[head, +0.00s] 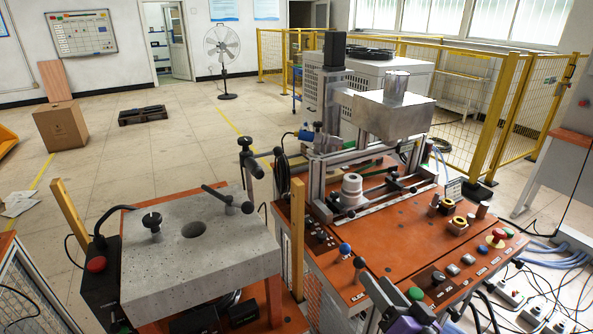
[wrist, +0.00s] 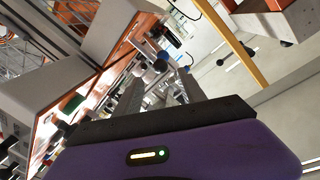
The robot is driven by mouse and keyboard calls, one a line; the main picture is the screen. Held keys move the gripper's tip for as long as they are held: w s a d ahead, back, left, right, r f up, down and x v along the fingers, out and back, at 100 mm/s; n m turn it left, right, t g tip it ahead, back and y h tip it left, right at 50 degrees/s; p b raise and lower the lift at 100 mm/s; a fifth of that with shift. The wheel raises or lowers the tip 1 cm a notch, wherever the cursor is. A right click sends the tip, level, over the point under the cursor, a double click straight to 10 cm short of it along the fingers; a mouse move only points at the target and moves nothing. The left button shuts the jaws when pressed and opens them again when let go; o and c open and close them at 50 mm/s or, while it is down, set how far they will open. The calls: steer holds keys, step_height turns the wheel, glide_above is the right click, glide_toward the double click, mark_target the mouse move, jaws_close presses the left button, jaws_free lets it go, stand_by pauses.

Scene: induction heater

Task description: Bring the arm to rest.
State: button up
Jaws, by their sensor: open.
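My gripper (head: 390,297) shows at the bottom edge of the head view, its purple body partly cut off by the frame. It is over the front edge of the orange bench of the heater machine. In the wrist view my gripper (wrist: 160,82) has its two grey fingers apart, with nothing held between them. The fingers point toward the bench's control knobs, which lie beyond the fingertips. Most of my arm is out of view.
The orange bench (head: 390,246) carries a metal frame machine, a grey-white stepped cylinder (head: 351,188), knobs and buttons. A grey stone-like block (head: 238,262) with a hole and clamps stands left. Yellow fencing (head: 500,110) and cables are at right. Open floor lies at back left.

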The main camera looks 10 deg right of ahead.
steer(key=s+d+r+t+h, duration=0.1)
steer(key=s+d+h, duration=0.25)
steer(key=s, duration=0.55)
steer(key=s+a+f+n+g, duration=0.1)
steer(key=s+a, duration=0.3)
steer(key=s, duration=1)
steer(key=s+a+f+n+g, duration=0.1)
steer(key=s+a+n, duration=0.3)
steer(key=s, duration=1)
steer(key=shift+g+y, duration=0.45)
steer(key=shift+g, duration=0.15)
